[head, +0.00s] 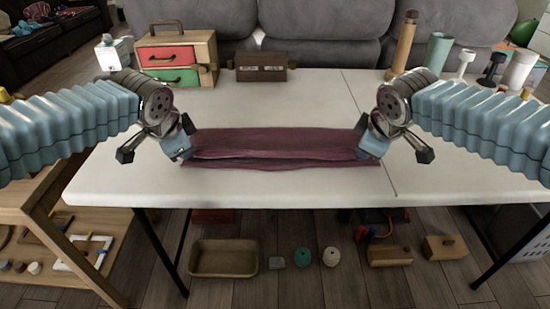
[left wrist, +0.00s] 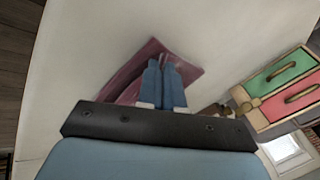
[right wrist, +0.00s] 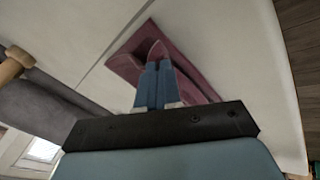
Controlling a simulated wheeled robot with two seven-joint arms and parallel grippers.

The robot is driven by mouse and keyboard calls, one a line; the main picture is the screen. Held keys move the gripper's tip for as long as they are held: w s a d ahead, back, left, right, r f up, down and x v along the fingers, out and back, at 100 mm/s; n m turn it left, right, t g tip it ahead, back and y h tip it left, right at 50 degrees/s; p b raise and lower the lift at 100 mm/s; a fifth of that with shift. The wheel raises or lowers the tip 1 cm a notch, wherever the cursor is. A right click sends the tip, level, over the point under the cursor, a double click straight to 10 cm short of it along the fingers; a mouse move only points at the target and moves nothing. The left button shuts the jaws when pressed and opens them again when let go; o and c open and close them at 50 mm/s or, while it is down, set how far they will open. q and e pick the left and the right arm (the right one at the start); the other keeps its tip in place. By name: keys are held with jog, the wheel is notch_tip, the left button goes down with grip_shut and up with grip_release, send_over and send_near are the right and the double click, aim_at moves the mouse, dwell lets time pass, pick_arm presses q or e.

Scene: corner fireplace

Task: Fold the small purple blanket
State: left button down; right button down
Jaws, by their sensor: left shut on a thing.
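The small purple blanket (head: 280,145) lies as a long narrow strip near the front of the white table, with one layer over another. Its upper layer is raised a little between my grippers, and a lower edge shows in front. My left gripper (head: 184,148) is shut on the blanket at its left end; the left wrist view shows its fingers together over the cloth (left wrist: 190,70). My right gripper (head: 369,146) is at the right end, its fingers together with cloth (right wrist: 185,72) bunched around them in the right wrist view. The fingertips are partly hidden.
The white table (head: 290,105) is clear around the blanket. At its back stand a wooden drawer box (head: 176,55), a dark wooden block (head: 261,67), a wooden cylinder (head: 404,42) and a green cylinder (head: 437,50). A tray (head: 222,262) and other items lie on the floor below.

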pick_arm(q)
jog(key=c, duration=1)
grip_release()
pick_arm(e)
jog(key=c, duration=1)
grip_release()
pick_arm(q)
jog(key=shift+r, duration=0.1)
pick_arm(e)
jog(key=shift+r, duration=0.1)
pick_arm(q)
jog(key=s+v, duration=0.1)
jog(key=v, duration=0.9)
pick_arm(e)
jog(key=s+v, duration=0.1)
jog(key=v, duration=0.9)
jog(key=shift+s, duration=0.1)
